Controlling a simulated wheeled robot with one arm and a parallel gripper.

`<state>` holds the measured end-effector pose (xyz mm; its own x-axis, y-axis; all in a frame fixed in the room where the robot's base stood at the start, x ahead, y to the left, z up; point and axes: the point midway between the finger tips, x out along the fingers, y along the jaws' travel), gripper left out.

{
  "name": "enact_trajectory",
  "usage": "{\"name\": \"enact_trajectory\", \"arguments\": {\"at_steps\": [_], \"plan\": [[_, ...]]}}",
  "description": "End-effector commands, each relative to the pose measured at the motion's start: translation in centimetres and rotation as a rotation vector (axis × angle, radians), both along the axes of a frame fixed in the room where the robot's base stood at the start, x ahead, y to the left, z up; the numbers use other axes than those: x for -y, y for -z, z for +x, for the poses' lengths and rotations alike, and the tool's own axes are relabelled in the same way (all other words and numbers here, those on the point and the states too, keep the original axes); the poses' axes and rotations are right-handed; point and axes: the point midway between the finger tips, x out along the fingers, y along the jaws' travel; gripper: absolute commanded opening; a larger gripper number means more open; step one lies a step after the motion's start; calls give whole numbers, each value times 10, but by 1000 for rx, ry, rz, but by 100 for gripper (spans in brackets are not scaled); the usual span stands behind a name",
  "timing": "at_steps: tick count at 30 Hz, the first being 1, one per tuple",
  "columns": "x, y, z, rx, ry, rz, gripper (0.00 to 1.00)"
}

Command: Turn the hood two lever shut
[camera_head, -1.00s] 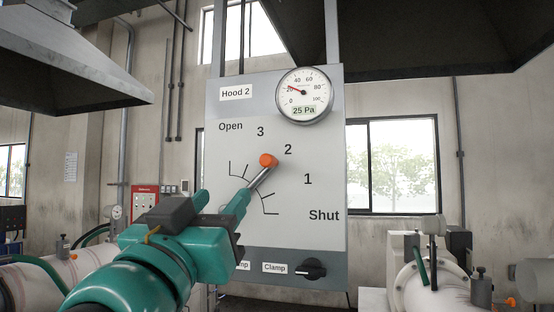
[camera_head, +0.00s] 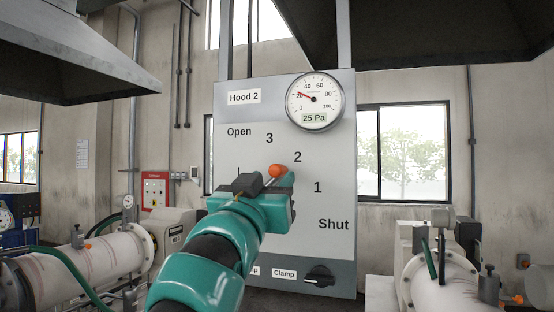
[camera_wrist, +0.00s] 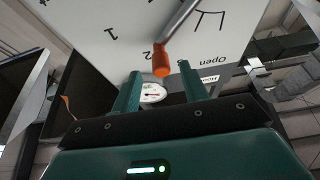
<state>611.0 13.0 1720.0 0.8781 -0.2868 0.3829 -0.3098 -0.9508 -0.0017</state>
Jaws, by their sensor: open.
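The Hood 2 panel (camera_head: 231,125) stands upright in front of me, marked Open, 3, 2, 1 and Shut along an arc. The lever's orange knob (camera_head: 278,170) shows just above my gripper, below the 2. In the wrist view the orange knob (camera_wrist: 162,62) and its metal rod (camera_wrist: 181,22) point toward the gap between my fingers. My gripper (camera_wrist: 161,88) is open, its two green fingers on either side of the knob's line, with no visible grip on it. In the head view my gripper (camera_head: 268,190) hides most of the lever rod and its pivot.
A round gauge (camera_head: 314,100) reading 25 Pa sits at the panel's upper right. A black Clamp knob (camera_head: 320,275) is at the panel's bottom. White cylindrical mills stand at left (camera_head: 98,254) and right (camera_head: 437,280). Dark hoods hang above.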

Motion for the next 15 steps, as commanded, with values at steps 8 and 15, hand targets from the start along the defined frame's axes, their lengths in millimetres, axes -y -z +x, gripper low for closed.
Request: {"name": "enact_trajectory", "arguments": {"at_steps": [8, 15], "plan": [[11, -16, 35, -5, 1, -1, 44], [13, -17, 41, -2, -1, -1, 44]]}}
